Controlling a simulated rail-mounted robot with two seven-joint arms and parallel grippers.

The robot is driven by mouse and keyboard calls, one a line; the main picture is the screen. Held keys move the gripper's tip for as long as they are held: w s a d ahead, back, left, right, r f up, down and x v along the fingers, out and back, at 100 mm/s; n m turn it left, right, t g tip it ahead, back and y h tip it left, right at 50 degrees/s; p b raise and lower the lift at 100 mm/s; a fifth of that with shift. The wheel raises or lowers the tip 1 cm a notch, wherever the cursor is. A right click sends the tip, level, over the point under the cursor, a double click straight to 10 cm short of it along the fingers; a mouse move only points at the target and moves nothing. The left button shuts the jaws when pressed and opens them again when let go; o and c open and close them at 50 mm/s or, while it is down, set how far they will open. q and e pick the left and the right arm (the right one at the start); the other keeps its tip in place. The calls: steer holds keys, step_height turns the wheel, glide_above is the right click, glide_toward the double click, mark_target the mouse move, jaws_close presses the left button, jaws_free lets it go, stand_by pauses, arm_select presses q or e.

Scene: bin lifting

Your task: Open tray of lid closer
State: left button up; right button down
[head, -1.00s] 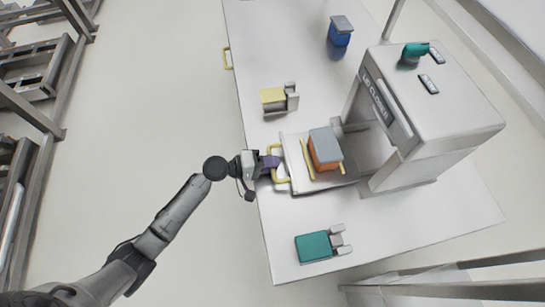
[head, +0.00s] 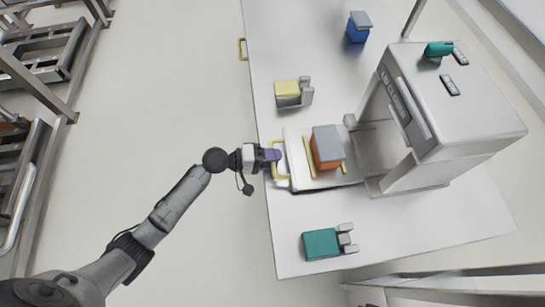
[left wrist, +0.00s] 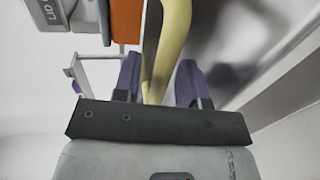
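The lid closer (head: 450,95) is a grey machine on the right of the table. Its flat tray (head: 300,180) sticks out to the left, with a yellow handle (head: 281,178) at its outer end. An orange bin with a grey lid (head: 328,147) sits on the tray. My left gripper (head: 273,155) is at the handle. My right gripper is not in view.
A yellow bin (head: 287,89), a blue bin (head: 357,32) and a teal bin (head: 321,244) stand on the white table (head: 400,225) beside grey holders. A teal item (head: 438,49) lies on top of the machine.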

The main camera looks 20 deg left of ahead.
arm_select(q)
steer(key=v, duration=1.3)
steer(key=shift+s+a, duration=0.15)
steer(key=shift+a, duration=0.2)
stand_by(0.4)
